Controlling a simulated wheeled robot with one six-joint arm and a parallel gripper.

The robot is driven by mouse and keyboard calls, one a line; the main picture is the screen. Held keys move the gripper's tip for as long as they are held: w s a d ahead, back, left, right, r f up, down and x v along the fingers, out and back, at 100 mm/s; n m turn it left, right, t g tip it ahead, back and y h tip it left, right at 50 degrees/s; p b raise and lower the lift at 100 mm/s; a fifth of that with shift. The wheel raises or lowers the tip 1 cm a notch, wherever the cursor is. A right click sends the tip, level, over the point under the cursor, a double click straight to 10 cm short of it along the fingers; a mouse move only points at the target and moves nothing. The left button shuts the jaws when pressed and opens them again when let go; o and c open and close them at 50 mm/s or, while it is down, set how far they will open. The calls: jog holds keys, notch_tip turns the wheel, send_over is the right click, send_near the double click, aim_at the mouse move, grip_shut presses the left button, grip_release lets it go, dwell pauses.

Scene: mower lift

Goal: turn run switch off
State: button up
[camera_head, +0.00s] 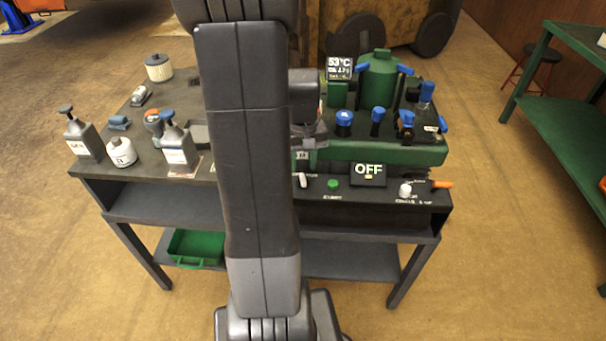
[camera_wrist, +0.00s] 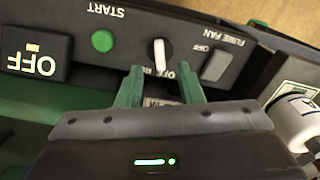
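The run switch (camera_wrist: 159,53) is a white lever knob on the dark front panel, upright in the wrist view. In the head view the knob (camera_head: 303,181) shows just right of my arm. My gripper (camera_wrist: 160,71) has two green fingers, open, with nothing between them. The fingertips lie just below the knob in the wrist view, one toward each side; contact cannot be told.
Beside the switch are a green START button (camera_wrist: 102,40), a display (camera_wrist: 36,56) reading OFF and a grey FUME FAN switch (camera_wrist: 217,65). The bench holds a green machine (camera_head: 380,80) with blue knobs, and several bottles (camera_head: 82,138) at left. Another green table (camera_head: 560,110) stands at right.

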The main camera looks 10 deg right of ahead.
aim_at(303, 177)
jog(key=shift+f, duration=2.15)
jog(key=shift+c, duration=0.4)
grip_shut()
jog(key=shift+n, duration=1.4)
jog(key=shift+o, duration=0.4)
grip_release()
notch_tip(303, 177, up, 14)
jog(key=p, duration=0.1)
jog(key=shift+p, duration=0.3)
